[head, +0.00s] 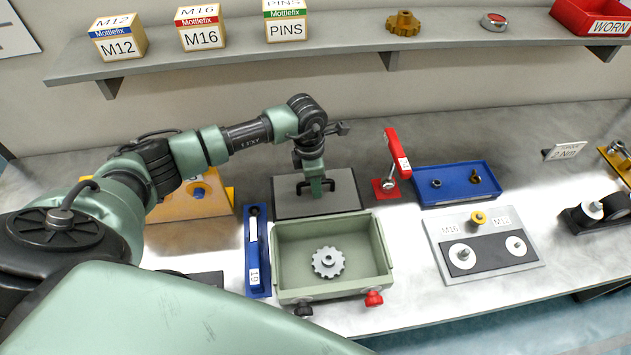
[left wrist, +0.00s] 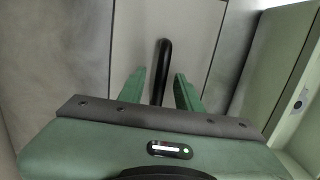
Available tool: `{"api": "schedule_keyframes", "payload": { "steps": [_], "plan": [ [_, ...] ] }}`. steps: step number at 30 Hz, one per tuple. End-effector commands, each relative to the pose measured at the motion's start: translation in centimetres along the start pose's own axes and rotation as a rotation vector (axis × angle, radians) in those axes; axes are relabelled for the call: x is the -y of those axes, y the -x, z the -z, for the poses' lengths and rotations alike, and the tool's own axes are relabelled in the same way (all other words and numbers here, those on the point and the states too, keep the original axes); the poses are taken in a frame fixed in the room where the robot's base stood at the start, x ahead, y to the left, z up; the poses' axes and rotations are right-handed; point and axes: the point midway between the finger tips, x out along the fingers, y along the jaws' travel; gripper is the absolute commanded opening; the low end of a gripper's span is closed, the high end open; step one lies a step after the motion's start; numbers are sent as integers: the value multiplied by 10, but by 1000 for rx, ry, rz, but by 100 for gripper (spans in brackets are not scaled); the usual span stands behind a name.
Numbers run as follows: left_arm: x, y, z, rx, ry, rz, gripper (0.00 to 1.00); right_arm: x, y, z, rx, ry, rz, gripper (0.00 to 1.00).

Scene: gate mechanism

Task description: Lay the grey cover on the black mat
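The grey cover (head: 340,199) is a flat plate with a black bar handle, lying on the bench behind the green open box. It fills the middle of the left wrist view (left wrist: 185,22). A thin dark border shows along its edges; I cannot tell whether this is the black mat beneath. My left gripper (head: 316,190) points down over the cover. In the left wrist view the black handle (left wrist: 161,68) stands between its two parted fingers, with gaps on both sides. A dark flat piece (head: 205,278) shows partly behind my arm at the left. My right gripper is out of view.
The green box (head: 285,262) holds a grey gear (head: 328,262). A blue narrow tray (head: 257,270) stands left of it. A red lever (head: 396,152) and a blue tray (head: 456,184) stand right of the cover. A shelf (head: 340,55) runs behind.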

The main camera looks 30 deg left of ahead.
Motion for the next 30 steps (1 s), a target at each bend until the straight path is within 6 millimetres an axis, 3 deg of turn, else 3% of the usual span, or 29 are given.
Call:
{"api": "schedule_keyframes", "payload": {
  "steps": [5, 7, 21, 30],
  "plan": [
    [0, 6, 0, 0, 0, 0, 34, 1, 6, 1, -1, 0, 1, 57],
    [-1, 11, -1, 3, -1, -3, 34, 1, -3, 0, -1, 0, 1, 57],
    [-1, 104, -1, 3, 0, -3, 34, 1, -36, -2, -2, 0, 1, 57],
    [0, 123, 0, 0, -1, -1, 34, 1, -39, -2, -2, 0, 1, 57]
  ]
}}
